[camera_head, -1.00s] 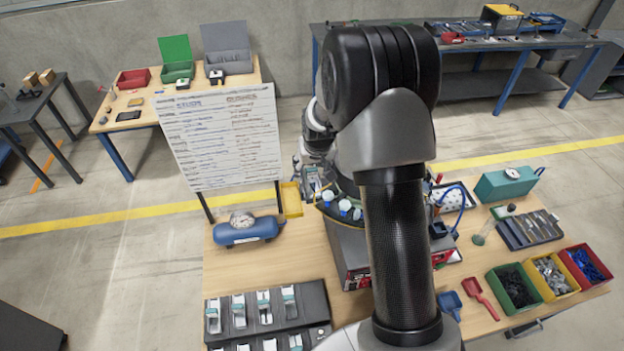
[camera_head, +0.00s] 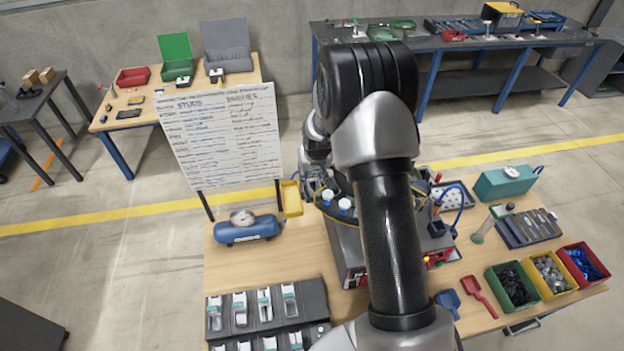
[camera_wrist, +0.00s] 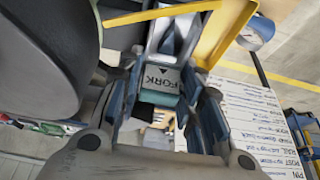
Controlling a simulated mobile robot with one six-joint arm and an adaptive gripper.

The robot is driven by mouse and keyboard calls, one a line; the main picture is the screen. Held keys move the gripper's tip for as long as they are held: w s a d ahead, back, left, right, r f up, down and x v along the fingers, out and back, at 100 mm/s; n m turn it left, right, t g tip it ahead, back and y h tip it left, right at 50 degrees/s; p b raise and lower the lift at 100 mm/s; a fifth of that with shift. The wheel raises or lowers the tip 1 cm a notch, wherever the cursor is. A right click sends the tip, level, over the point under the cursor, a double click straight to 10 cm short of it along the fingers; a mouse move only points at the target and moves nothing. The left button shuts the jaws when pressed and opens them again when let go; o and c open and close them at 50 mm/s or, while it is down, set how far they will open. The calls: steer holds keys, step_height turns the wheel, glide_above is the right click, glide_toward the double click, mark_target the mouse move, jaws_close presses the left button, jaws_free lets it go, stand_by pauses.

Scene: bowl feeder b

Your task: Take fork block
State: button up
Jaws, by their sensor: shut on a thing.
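The fork block (camera_wrist: 160,80) shows in the wrist view as a grey and teal piece with the word FORK and a dark arrow on it. My gripper (camera_wrist: 165,98) is shut on it, with one finger on either side. In the head view my gripper (camera_head: 315,182) is small and partly hidden by my arm, beside the bowl feeder (camera_head: 355,245) and near a yellow tray (camera_head: 293,199). The block cannot be made out clearly in the head view.
A whiteboard (camera_head: 222,135) stands close to the left of my gripper. A blue tank with a gauge (camera_head: 246,231) lies below it. A dark rack (camera_head: 314,297) holds several white and teal pieces. Bins of parts (camera_head: 512,308) stand at right. Bare tabletop lies left of the feeder.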

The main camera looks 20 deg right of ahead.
steer(key=c, duration=0.5)
steer(key=shift+c, duration=0.4)
steer(key=shift+r, duration=0.15)
